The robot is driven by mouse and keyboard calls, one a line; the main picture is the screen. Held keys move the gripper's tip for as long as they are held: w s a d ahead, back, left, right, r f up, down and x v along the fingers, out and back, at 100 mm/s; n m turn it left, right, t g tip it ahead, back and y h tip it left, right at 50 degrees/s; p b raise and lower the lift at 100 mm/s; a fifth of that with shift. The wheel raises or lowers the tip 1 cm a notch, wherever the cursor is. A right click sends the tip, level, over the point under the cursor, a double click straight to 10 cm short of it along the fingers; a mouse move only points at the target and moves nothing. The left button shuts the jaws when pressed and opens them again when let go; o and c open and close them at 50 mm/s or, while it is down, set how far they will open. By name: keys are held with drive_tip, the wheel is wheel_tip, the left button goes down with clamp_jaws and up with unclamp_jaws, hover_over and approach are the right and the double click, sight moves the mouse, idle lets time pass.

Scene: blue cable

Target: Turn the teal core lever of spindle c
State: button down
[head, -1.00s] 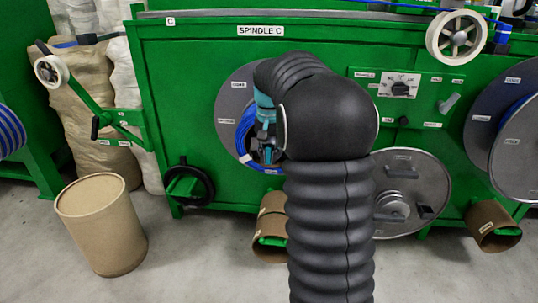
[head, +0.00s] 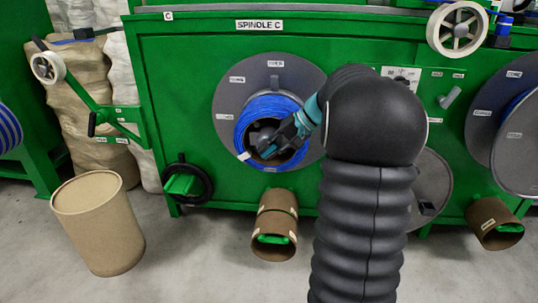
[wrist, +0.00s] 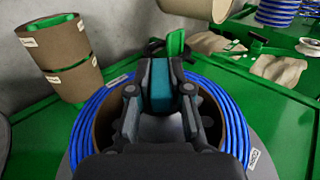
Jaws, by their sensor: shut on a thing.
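Spindle C is a grey flange disc (head: 228,97) on the green machine front, below the "SPINDLE C" label (head: 258,25). A coil of blue cable (head: 250,120) is wound round its brown core, and it also shows in the wrist view (wrist: 87,125). My gripper (head: 268,148) reaches into the core from the right. In the wrist view, my gripper (wrist: 160,95) is shut on the teal core lever (wrist: 160,78), which shows between its two dark fingers. In the head view my fingers largely hide the lever, and its angle is unclear.
A brown drum (head: 98,225) stands on the floor at left. The floor between is bare.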

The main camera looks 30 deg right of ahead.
drive_tip(key=t+y, duration=0.1)
drive_tip(key=t+y+b, duration=0.1)
drive_tip(key=y, duration=0.1)
drive_tip(key=shift+d+f+b, duration=0.1)
drive_tip(key=shift+f+b, duration=0.15)
drive_tip(key=shift+b, duration=0.05)
drive_tip(key=t+y, duration=0.3)
drive_tip(key=y, duration=0.1)
drive_tip(key=shift+y, duration=0.3)
drive_tip(key=c, duration=1.1)
unclamp_jaws()
drive_tip(key=v, duration=1.2)
drive_tip(key=shift+s, duration=0.1)
